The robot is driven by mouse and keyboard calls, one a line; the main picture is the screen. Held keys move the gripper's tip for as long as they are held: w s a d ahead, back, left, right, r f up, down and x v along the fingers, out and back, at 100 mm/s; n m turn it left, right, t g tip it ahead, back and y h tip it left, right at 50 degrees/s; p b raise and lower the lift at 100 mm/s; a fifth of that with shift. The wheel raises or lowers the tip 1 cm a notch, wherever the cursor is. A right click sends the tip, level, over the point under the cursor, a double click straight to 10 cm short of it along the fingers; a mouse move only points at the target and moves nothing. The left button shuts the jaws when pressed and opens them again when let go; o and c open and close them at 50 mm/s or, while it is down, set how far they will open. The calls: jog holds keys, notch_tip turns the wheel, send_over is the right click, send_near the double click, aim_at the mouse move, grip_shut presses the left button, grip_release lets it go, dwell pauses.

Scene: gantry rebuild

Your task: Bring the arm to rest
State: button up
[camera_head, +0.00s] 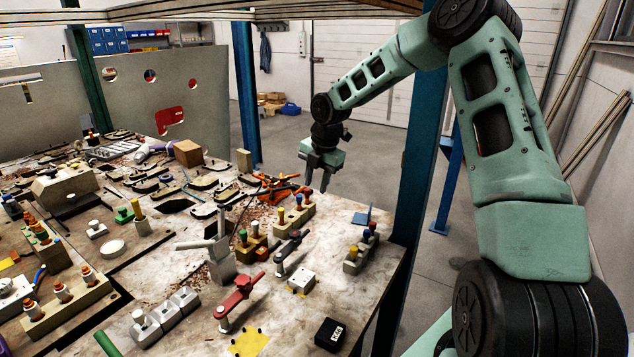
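My arm (520,150) is pale green with black joints. It rises from the lower right, bends at the top right and reaches left and down over the far right part of the workbench. My gripper (318,183) hangs from the wrist with its fingers pointing down, above the bench near its far right edge. Its fingers are small and dark, with what looks like a gap between them. Nothing shows between the fingers. The orange clamp (277,187) lies just left of the gripper in the picture; I cannot tell how far apart they are in depth.
The workbench (335,258) is crowded with red and dark clamps, peg blocks and tools. A black box (330,334) sits near its front right edge. A blue post (422,140) stands behind my arm. Open concrete floor (365,150) lies beyond the bench.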

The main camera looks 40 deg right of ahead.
jog(key=shift+r, duration=0.3)
dwell(0.4)
